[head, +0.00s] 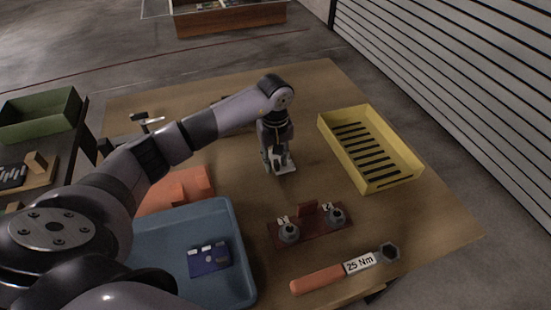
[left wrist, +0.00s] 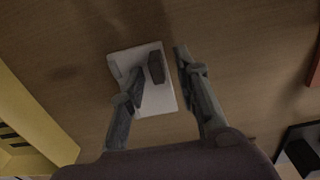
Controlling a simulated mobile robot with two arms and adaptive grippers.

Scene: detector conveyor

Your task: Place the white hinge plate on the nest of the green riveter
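The white hinge plate (head: 289,167) lies flat on the wooden table, partly hidden by my left gripper (head: 276,162). In the left wrist view the white hinge plate (left wrist: 153,101) shows as a pale rectangle with a dark grey raised block on it. My left gripper (left wrist: 159,61) is open there, pointing down. One finger is over the plate and the other is just beyond its right edge, with the raised block between them. I cannot tell whether the fingers touch the plate. I cannot make out a green riveter clearly. My right gripper is not in view.
A yellow slotted tray (head: 399,176) stands to the right. A red-brown fixture (head: 309,224) with two grey knobs and an orange-handled wrench (head: 318,280) lie nearer. A blue tray (head: 222,291) holds a dark blue item. A green bin (head: 40,117) is at far left.

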